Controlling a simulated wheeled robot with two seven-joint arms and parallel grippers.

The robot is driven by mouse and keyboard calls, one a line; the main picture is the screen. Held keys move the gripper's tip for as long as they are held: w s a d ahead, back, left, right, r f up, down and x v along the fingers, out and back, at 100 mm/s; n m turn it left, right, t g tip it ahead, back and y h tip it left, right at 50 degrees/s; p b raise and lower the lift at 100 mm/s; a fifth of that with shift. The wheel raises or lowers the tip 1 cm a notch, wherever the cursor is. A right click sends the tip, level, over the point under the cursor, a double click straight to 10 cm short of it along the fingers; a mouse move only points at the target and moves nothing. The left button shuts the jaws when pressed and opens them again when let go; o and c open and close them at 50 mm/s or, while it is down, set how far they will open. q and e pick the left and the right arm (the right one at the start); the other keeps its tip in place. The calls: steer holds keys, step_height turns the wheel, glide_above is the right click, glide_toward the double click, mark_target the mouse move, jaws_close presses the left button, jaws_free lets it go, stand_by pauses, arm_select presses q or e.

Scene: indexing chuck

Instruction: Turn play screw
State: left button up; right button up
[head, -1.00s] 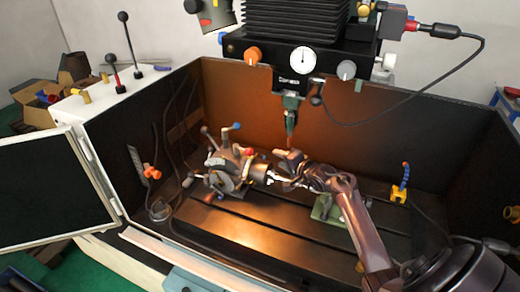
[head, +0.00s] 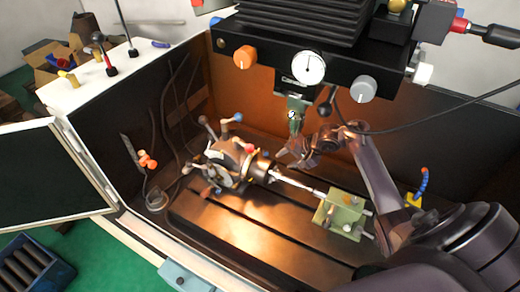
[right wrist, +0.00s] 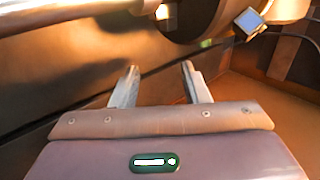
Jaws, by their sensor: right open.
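The indexing chuck (head: 235,165) stands on the machine table at centre left in the head view. It has several levers, with blue, red and orange knobs. A bright rod (head: 298,184) runs from its dark jaw end to a green tailstock block (head: 342,213) on the right. I cannot single out the play screw in these views. My right gripper (head: 291,158) hovers above and behind the rod, right of the chuck. In the right wrist view its two fingers (right wrist: 160,82) stand apart with nothing between them. My left gripper is not in view.
The machine head (head: 310,65) with a dial and knobs hangs close above my right gripper, its green tool (head: 294,112) pointing down. The slotted table (head: 240,235) is clear in front of the chuck. Enclosure walls stand around it.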

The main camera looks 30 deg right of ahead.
steer(key=w+a, duration=0.1)
steer(key=w, duration=0.2)
steer(key=w+a+f, duration=0.1)
steer(key=w+a, duration=0.2)
steer(key=w, duration=0.2)
steer(key=shift+w+a+f, duration=0.2)
steer(key=shift+w+a, duration=0.15)
steer(key=shift+x, duration=0.8)
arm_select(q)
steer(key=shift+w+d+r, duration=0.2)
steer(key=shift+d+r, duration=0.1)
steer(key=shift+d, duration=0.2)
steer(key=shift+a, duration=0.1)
